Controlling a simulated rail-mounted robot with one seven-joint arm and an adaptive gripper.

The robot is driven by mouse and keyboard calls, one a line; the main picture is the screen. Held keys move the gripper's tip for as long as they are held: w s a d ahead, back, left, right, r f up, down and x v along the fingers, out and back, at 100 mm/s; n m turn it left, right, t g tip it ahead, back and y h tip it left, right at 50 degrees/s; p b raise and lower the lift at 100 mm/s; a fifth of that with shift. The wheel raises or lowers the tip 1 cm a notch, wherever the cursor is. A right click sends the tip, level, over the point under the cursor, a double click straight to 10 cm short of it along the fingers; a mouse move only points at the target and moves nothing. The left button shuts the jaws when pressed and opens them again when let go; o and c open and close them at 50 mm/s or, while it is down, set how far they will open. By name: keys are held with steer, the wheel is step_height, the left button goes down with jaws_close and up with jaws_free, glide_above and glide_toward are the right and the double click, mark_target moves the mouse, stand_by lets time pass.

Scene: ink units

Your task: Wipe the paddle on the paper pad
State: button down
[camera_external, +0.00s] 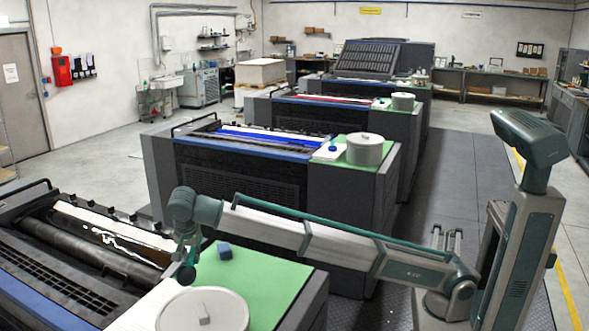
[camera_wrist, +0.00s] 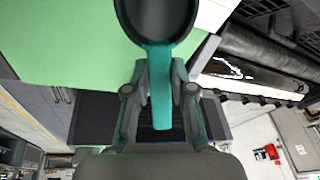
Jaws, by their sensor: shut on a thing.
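My gripper (camera_external: 188,250) is shut on the teal handle of the paddle (camera_wrist: 158,100), which also shows small in the external view (camera_external: 186,274). In the wrist view the fingers (camera_wrist: 160,75) close on both sides of the handle, and the paddle's dark round head (camera_wrist: 155,16) reaches past the top edge. The paddle hangs over the near unit's side shelf. A white sheet that looks like the paper pad (camera_external: 138,308) lies there, left of the lidded tub. Contact between paddle and pad cannot be told, nor any ink on the head.
A pale lidded tub (camera_external: 203,312) stands at the front, close to the paddle. The near ink trough (camera_external: 110,235) with dark rollers is at left. More units stand behind.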

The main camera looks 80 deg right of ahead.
steer(key=w+a+r+n+t+h+p, duration=0.1)
steer(key=w+r+n+t+h, duration=0.3)
steer(key=t, duration=0.6)
steer(key=shift+w+a+n+p, duration=0.3)
steer(key=shift+w+n+p, duration=0.45)
steer(key=shift+w+n, duration=0.2)
